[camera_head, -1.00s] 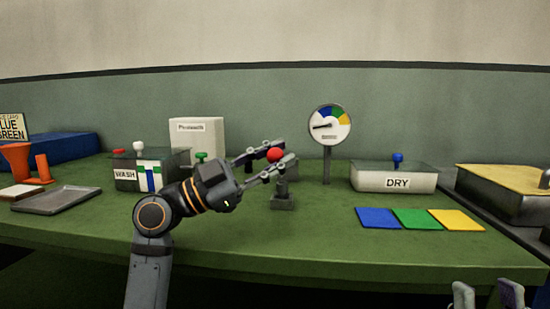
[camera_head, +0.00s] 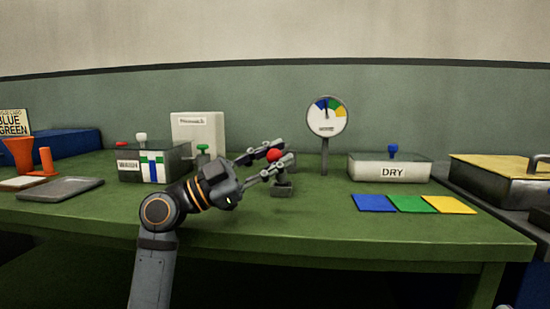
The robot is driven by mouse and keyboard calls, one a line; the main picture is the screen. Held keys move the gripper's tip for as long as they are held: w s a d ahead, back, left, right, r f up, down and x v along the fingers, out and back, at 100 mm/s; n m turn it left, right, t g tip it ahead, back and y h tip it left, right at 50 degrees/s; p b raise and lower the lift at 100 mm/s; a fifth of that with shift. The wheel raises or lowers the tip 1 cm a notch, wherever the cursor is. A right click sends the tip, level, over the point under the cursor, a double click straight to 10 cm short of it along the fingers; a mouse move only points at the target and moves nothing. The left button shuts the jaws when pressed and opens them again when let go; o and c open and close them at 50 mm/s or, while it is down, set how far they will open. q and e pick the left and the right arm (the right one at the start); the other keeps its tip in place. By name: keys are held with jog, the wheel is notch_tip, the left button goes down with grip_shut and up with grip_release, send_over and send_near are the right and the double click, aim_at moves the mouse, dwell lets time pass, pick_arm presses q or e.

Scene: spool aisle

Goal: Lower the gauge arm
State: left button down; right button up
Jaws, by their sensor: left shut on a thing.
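The gauge arm shows as a red ball knob (camera_head: 274,155) above a small dark grey stand (camera_head: 282,190) on the green bench. My left gripper (camera_head: 277,157) reaches in from the left and is shut on the red knob, with one finger on its far side and one on its near side. The lever under the knob is mostly hidden by the fingers. The round gauge dial (camera_head: 327,116) stands on a post just right of it. Its needle points nearly straight up, by the blue and green bands. My right gripper is out of view.
Left of my arm are the WASH box (camera_head: 153,163), a white box (camera_head: 197,133), a grey tray (camera_head: 60,188) and orange funnels (camera_head: 20,154). To the right are the DRY box (camera_head: 391,168), blue, green and yellow cards (camera_head: 411,204) and a yellow-topped metal box (camera_head: 503,171).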

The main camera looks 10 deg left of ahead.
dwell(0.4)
pick_arm(q)
jog(key=c, duration=1)
grip_release()
jog(key=shift+a, duration=0.2)
notch_tip(320, 180, up, 10)
